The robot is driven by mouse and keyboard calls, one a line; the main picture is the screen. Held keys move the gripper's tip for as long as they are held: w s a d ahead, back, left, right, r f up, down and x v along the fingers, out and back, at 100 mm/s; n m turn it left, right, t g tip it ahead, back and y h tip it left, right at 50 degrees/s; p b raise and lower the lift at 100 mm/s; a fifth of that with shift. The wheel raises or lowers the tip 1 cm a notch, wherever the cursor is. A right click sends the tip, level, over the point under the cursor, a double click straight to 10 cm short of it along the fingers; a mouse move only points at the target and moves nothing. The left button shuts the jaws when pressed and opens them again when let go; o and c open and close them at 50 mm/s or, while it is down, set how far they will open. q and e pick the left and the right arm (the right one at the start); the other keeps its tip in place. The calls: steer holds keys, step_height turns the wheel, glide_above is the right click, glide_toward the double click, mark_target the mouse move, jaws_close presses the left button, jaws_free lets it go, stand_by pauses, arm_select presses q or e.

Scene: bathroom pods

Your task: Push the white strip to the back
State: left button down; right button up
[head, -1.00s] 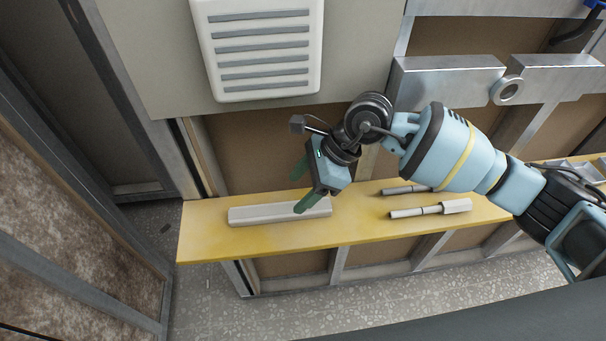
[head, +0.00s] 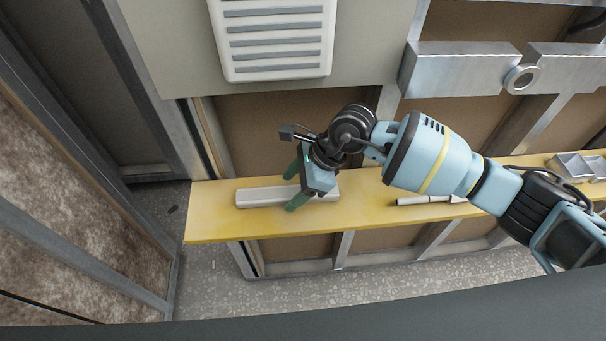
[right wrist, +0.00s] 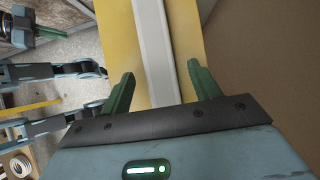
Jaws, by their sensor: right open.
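The white strip (head: 262,197) is a long pale bar lying flat on the yellow shelf (head: 215,228), near its left end. It runs along the shelf. My right gripper (head: 292,187) is open over the right part of the strip, one green finger towards the wall side and one towards the front side. In the right wrist view the strip (right wrist: 154,40) runs between the two spread fingers of the gripper (right wrist: 161,75), with visible gaps on both sides. The gripper hides part of the strip.
A pale rod-like tool (head: 425,199) lies further right on the shelf, partly hidden by my arm. A metal tray (head: 575,166) stands at the shelf's right end. A white vent (head: 277,42) is on the panel above. The shelf's left end is clear.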

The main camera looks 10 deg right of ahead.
steer(key=shift+a+f, duration=0.3)
steer(key=shift+f, duration=0.2)
steer(key=c, duration=1.1)
steer(key=shift+w, duration=0.15)
